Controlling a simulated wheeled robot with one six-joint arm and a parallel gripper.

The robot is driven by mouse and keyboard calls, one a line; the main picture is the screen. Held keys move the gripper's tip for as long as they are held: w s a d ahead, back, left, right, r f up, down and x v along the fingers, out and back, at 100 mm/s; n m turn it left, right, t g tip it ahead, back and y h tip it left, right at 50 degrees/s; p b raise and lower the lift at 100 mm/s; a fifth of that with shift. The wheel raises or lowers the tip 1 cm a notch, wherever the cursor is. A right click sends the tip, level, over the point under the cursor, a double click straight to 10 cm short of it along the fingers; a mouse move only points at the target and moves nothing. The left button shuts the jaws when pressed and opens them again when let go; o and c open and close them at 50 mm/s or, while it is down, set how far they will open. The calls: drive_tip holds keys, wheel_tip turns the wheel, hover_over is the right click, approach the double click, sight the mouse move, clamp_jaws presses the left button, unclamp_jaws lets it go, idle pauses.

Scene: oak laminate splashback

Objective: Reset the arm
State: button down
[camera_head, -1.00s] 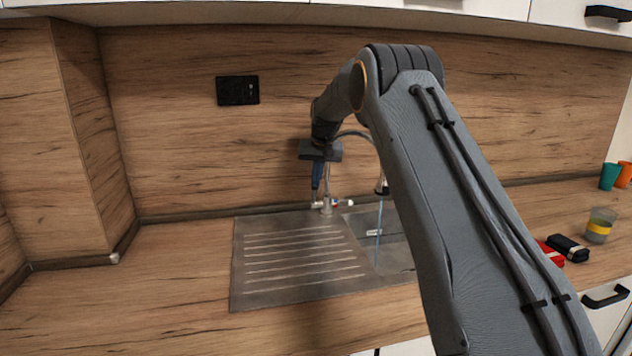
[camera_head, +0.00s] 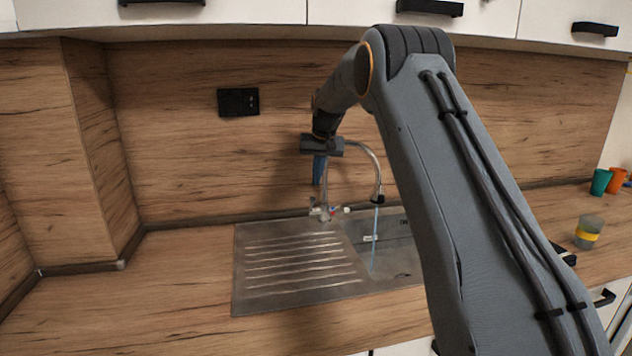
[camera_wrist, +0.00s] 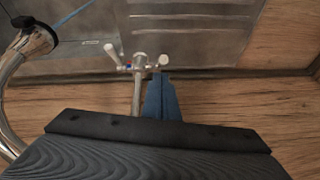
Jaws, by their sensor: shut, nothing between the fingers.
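My gripper (camera_head: 319,170) hangs pointing down in front of the splashback, just left of the curved faucet spout. Its blue fingers are together with nothing between them; they also show in the wrist view (camera_wrist: 161,98), beside the faucet's stem. The faucet (camera_head: 375,165) stands at the back of the sink, and a thin stream of water runs from its spout into the basin. My arm reaches in from the lower right and hides part of the sink and counter.
The steel sink (camera_head: 250,297) has a ribbed drainboard on its left. A glass with a yellow band (camera_head: 588,232), a teal cup (camera_head: 601,182) and an orange cup (camera_head: 617,180) stand at right. A black socket (camera_head: 238,102) is on the splashback. The left counter is clear.

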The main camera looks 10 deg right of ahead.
drive_tip(key=s+f+g, duration=0.1)
drive_tip(key=s+f, duration=0.3)
drive_tip(key=s, duration=1.2)
drive_tip(key=s+a+f+n+b, duration=0.1)
drive_tip(key=s+f, duration=0.3)
drive_tip(key=s, duration=1.2)
drive_tip(key=s+a+f+g+b, duration=0.1)
drive_tip(key=s+f, duration=0.3)
drive_tip(key=s, duration=1.2)
drive_tip(key=shift+s+f+n+g, duration=0.15)
drive_tip(key=shift+f+n+g, duration=0.15)
drive_tip(key=shift+f+n, duration=0.1)
drive_tip(key=shift+s, duration=0.1)
